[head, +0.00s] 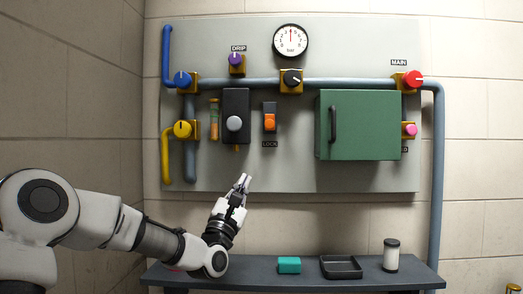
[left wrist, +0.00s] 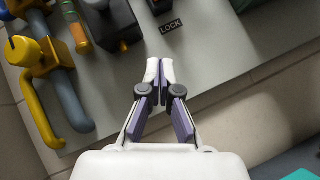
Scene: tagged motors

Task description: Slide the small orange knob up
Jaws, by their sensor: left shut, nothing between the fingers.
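The small orange knob (head: 269,123) sits in the lower part of a narrow dark plate (head: 269,107) on the grey wall panel (head: 290,170), just above a LOCK label (head: 270,144). My left gripper (head: 245,178) is below and a little left of the knob, clear of it, with its fingers pointing up. It is shut and empty. In the left wrist view the closed fingertips (left wrist: 160,68) are in front of the panel's lower part, below the LOCK label (left wrist: 171,24). The knob is not clearly visible there. My right gripper is out of view.
Left of the knob is a dark box with a grey round knob (head: 235,123). To the right, a green cabinet (head: 358,125) sticks out from the panel. A shelf (head: 230,275) below bears a teal block (head: 289,265), a black tray (head: 341,267) and a jar (head: 391,255).

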